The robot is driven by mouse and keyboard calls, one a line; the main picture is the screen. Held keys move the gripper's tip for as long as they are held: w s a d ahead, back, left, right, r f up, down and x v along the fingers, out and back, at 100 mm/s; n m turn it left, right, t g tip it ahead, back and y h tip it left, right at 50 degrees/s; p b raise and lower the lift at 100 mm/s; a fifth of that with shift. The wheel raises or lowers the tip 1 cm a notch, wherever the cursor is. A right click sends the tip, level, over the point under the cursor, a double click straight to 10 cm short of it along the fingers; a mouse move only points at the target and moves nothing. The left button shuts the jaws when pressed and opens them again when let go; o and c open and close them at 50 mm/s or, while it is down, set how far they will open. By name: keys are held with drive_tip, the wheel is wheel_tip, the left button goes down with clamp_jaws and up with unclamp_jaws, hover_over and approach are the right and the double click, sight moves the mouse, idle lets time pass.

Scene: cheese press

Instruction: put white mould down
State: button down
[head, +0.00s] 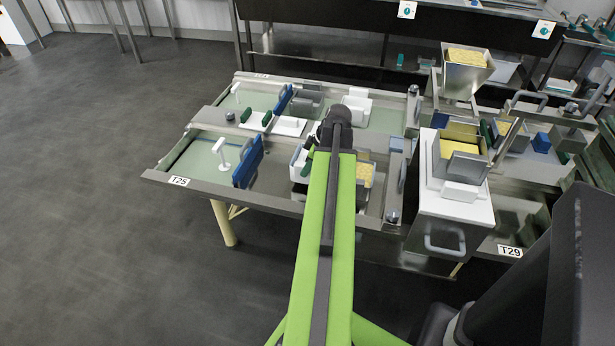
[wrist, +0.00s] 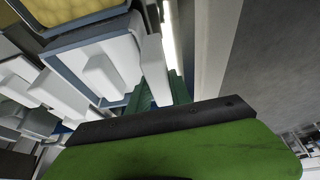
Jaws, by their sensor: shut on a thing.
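My gripper (head: 311,146) is at the arm's dark end, mostly hidden, and is shut on the white mould. In the wrist view a white stepped block (wrist: 112,70) is close to the camera, beside a yellow-filled container (wrist: 68,14).
The basin table (head: 270,206) has blue upright plates (head: 248,162) and a white T-shaped piece (head: 221,152). A white press box (head: 452,205) with a metal hopper stands right. Open floor lies left.

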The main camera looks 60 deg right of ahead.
wheel_tip(320, 180, down, 3)
drive_tip(key=shift+r+b, duration=0.1)
drive_tip(key=shift+b, duration=0.8)
drive_tip(key=shift+r, duration=0.2)
drive_tip(key=shift+f, duration=0.2)
drive_tip(key=c, duration=1.2)
unclamp_jaws()
drive_tip(key=shift+o, duration=0.2)
drive_tip(key=shift+r, duration=0.1)
drive_tip(key=p+v, duration=1.1)
drive_tip(key=shift+r, duration=0.3)
drive_tip(key=shift+s+r, duration=0.25)
